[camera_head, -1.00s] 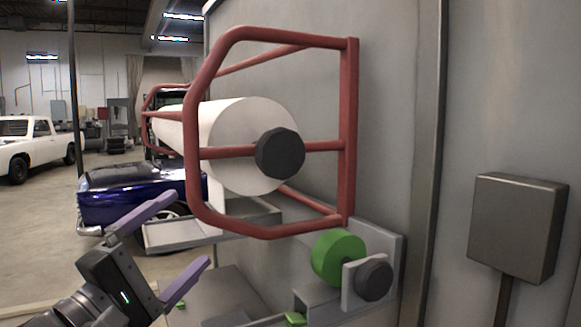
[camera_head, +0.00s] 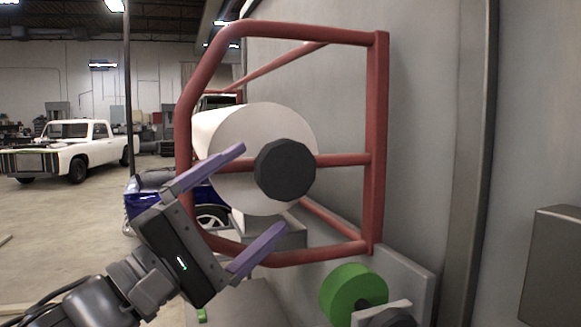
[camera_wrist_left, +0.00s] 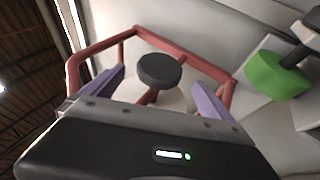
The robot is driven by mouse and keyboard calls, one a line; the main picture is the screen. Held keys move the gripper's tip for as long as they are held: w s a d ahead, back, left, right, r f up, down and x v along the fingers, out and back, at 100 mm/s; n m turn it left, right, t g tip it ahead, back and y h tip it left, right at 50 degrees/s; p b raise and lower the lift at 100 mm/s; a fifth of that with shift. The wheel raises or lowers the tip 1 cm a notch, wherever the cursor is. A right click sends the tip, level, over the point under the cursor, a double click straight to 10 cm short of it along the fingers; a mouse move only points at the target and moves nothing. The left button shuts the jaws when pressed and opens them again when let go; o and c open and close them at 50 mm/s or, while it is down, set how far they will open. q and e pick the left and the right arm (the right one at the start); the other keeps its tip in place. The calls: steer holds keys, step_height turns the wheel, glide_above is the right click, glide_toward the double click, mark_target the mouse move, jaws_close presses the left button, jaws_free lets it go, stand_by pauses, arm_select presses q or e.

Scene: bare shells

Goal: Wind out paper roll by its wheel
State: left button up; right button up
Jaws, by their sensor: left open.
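The white paper roll (camera_head: 232,138) sits in a red tube frame (camera_head: 377,140) against the grey wall. A dark round wheel (camera_head: 285,170) is at the middle of the roll's near end, on the frame's crossbar. My left gripper (camera_head: 255,200) is open, its two purple fingers pointing towards the wheel, one above and one below its level. In the left wrist view the wheel (camera_wrist_left: 159,70) shows ahead, between and beyond the fingertips (camera_wrist_left: 160,85). I cannot see the fingers touching it. My right gripper is not in view.
A grey box (camera_head: 556,262) is at the right. A white pickup (camera_head: 75,150) and a blue car (camera_head: 140,198) stand in the background at the left.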

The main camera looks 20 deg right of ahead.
mark_target(289, 168)
arm_select(q)
steer(key=p+x, duration=0.2)
steer(key=x, duration=0.5)
steer(key=shift+w+d+r, duration=0.1)
steer(key=shift+d, duration=0.2)
steer(key=shift+c, duration=0.3)
